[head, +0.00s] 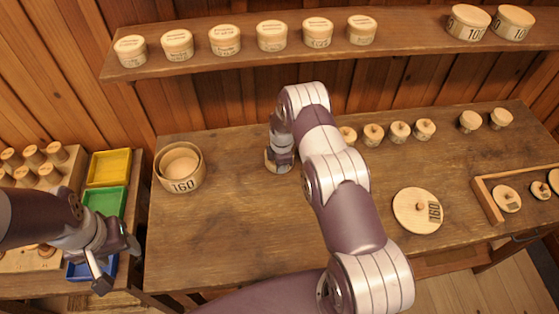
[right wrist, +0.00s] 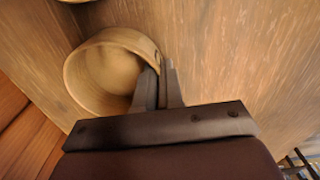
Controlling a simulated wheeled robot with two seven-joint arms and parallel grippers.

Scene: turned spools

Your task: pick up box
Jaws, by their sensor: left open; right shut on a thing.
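A small round wooden open box (right wrist: 95,72) shows in the right wrist view. My right gripper (right wrist: 156,88) is shut on its wall, one finger inside the rim and one outside. In the head view my right gripper (head: 281,158) is over the table's middle, and only a sliver of this box (head: 270,163) shows beneath it. I cannot tell whether the box touches the table. A larger round box marked 160 (head: 182,186) stands to the left with a smaller round piece inside. My left gripper (head: 103,272) is open and empty, beside the coloured trays.
A round lid marked 160 (head: 412,212) lies on the table (head: 240,235) at right. Small knobbed lids (head: 373,135) line the back. A wooden frame (head: 487,203) holds more lids. Lidded boxes stand on the shelf (head: 215,61). Yellow (head: 109,168) and green trays are at left.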

